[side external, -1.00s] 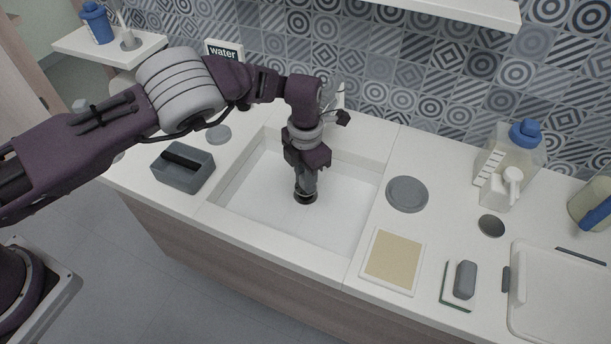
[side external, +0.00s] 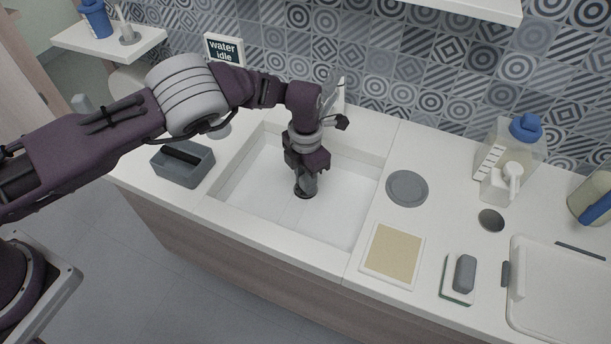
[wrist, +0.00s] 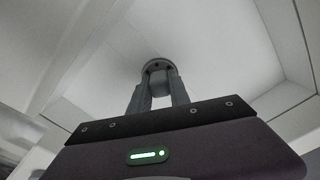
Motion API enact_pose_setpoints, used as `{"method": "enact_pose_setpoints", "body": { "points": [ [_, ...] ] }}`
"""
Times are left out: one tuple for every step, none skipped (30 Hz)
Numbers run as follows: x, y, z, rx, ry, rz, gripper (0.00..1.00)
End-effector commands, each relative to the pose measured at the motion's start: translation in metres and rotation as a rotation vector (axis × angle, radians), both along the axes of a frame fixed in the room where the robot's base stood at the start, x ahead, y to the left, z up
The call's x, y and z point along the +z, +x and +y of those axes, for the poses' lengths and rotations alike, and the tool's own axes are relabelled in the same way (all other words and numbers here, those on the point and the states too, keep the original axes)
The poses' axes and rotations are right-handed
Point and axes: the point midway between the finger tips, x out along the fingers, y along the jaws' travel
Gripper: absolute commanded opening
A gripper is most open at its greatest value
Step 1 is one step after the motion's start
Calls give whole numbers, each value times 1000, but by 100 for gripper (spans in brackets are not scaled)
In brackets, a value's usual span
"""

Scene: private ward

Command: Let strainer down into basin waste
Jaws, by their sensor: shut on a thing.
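The white basin (side external: 335,213) is sunk in the counter, and its floor also shows in the wrist view (wrist: 215,50). My gripper (side external: 306,186) points down inside the basin, close to its floor. In the wrist view its two fingers (wrist: 158,88) are shut on the strainer (wrist: 157,66), a small round grey piece with dark spots. At the basin floor a dark round shape (side external: 304,194) shows under the fingertips. The waste opening is hidden behind the gripper and strainer, so I cannot tell how far the strainer sits in it.
A grey caddy (side external: 183,163) stands left of the basin. A grey disc (side external: 407,188) and a tan-topped tile (side external: 392,254) lie to the right. A tap (side external: 338,95) stands behind my wrist. A sign (side external: 224,49) reads "water idle". The basin's right half is clear.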

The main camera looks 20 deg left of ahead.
Motion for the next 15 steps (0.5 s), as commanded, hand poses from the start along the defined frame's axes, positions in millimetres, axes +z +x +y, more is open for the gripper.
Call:
{"method": "enact_pose_setpoints", "body": {
  "points": [
    [1,1,0,0,-1,-3,29],
    [2,1,0,0,-1,-3,35],
    [2,1,0,0,-1,-2,42],
    [2,1,0,0,-1,-2,48],
    [2,1,0,0,-1,-2,48],
    [2,1,0,0,-1,-2,48],
    [2,1,0,0,-1,-2,48],
    [1,1,0,0,-1,-2,48],
    [1,1,0,0,0,-1,48],
    [1,1,0,0,0,-1,48],
    [1,1,0,0,0,-1,48],
    [2,1,0,0,0,-1,48],
    [3,1,0,0,-1,-2,48],
    [6,1,0,0,-1,-2,48],
    [12,1,0,0,-1,-3,48]
  ]
}}
